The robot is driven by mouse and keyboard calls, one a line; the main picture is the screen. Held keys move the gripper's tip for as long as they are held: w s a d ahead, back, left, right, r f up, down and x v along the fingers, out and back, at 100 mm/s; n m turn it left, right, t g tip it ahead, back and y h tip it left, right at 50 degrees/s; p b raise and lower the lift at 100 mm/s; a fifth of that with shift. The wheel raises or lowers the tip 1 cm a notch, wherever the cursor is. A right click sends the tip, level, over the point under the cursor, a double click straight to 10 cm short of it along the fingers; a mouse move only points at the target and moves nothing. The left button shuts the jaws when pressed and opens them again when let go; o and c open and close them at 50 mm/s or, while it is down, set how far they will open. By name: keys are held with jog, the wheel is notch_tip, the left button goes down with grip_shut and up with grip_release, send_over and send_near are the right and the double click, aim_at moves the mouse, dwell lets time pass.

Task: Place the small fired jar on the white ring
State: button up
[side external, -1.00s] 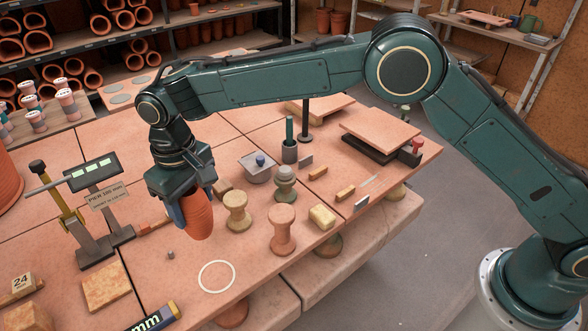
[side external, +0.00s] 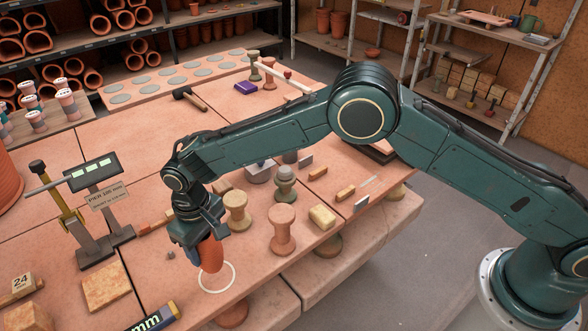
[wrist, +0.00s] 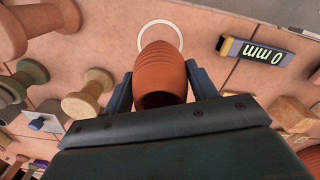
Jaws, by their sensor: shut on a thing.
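The small fired jar (side external: 211,255) is orange-brown and ribbed. My gripper (side external: 199,245) is shut on it and holds it upright or nearly so, just above or at the far edge of the white ring. In the wrist view the jar (wrist: 161,72) sits between the two fingers of my gripper (wrist: 161,88). The white ring (side external: 233,278) lies flat on the terracotta table; the jar hides part of it in the side view. It also shows beyond the jar in the wrist view (wrist: 182,38). I cannot tell whether the jar touches the table.
Spool-shaped stands (side external: 282,230) (side external: 237,212) stand right of the jar, with a yellowish block (side external: 322,217) beyond. A gauge with a lit display (side external: 92,172) stands at left. A "mm" bar (side external: 153,318) lies near the front edge. The table left of the ring is mostly clear.

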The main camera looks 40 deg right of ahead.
aim_at(210, 255)
jog(key=shift+f, duration=2.1)
jog(key=shift+f, duration=0.15)
jog(key=o, duration=1.1)
notch_tip(210, 255, up, 12)
jog(key=shift+r, duration=0.15)
